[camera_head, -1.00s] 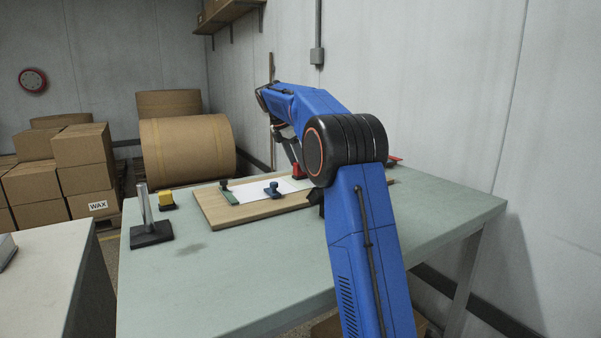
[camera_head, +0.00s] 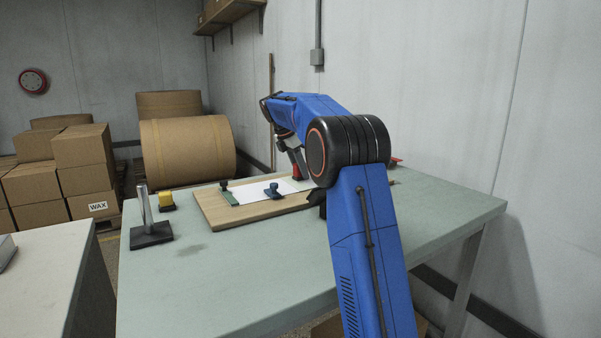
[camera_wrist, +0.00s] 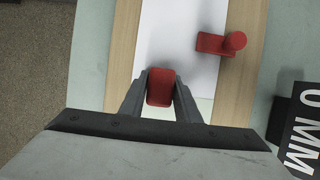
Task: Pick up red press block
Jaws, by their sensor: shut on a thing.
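The red press block (camera_wrist: 160,87) is between the two fingers of my gripper (camera_wrist: 160,92) in the wrist view, and the fingers are shut on its sides. White paper on a wooden board shows beneath it; I cannot tell whether the block touches the paper. In the head view a red part (camera_head: 301,172) shows at my gripper's end, partly hidden by my arm. A separate red clamp-like piece with a round knob (camera_wrist: 225,43) sits at the paper's right edge in the wrist view.
The wooden board (camera_head: 213,211) carries the white paper (camera_head: 260,189), a green piece (camera_head: 228,194) and a blue piece (camera_head: 273,190). A black block with lettering (camera_wrist: 301,130) is at right.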

